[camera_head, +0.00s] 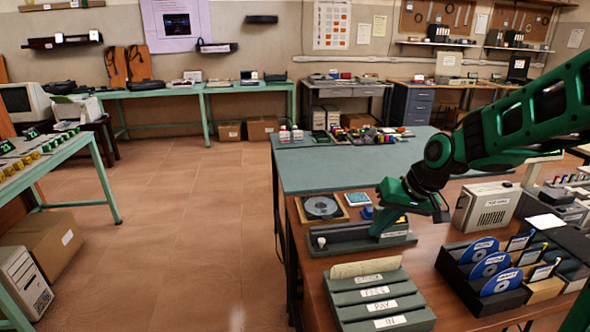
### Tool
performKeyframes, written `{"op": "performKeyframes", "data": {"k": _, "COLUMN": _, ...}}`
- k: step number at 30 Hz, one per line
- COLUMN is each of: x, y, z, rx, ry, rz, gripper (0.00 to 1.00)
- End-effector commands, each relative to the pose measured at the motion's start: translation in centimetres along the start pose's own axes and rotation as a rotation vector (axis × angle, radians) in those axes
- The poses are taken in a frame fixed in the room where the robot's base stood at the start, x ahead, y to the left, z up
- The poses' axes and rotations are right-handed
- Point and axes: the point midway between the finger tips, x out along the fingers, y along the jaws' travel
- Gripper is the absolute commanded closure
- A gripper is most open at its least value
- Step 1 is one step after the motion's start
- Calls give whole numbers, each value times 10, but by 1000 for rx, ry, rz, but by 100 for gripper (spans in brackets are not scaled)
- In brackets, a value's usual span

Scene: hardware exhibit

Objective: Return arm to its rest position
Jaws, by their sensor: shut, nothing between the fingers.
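My green and black arm reaches in from the right side of the head view. My gripper (386,220) points down and to the left over the wooden table. Its fingers look shut, and I see nothing held.
A labelled grey-green sorter (381,301) stands in front. A disc rack (488,268) and a beige box (487,207) stand right.

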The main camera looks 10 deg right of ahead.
Motion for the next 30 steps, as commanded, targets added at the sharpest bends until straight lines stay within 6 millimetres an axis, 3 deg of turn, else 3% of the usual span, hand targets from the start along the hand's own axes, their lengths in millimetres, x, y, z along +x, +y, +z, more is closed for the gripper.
{"op": "performKeyframes", "data": {"k": 3, "x": -38, "y": 49, "z": 45, "rx": 80, "ry": -47, "rz": 132, "gripper": 100}}
{"op": "performKeyframes", "data": {"k": 7, "x": -76, "y": 93, "z": 105, "rx": 195, "ry": -116, "rz": 249, "gripper": 100}}
{"op": "performKeyframes", "data": {"k": 12, "x": -116, "y": 126, "z": 181, "rx": 349, "ry": -201, "rz": 336, "gripper": 100}}
{"op": "performKeyframes", "data": {"k": 15, "x": -129, "y": 133, "z": 214, "rx": 417, "ry": -238, "rz": 356, "gripper": 100}}
{"op": "performKeyframes", "data": {"k": 20, "x": -138, "y": 137, "z": 239, "rx": 471, "ry": -270, "rz": 367, "gripper": 100}}
{"op": "performKeyframes", "data": {"k": 30, "x": -139, "y": 137, "z": 241, "rx": 476, "ry": -273, "rz": 368, "gripper": 100}}
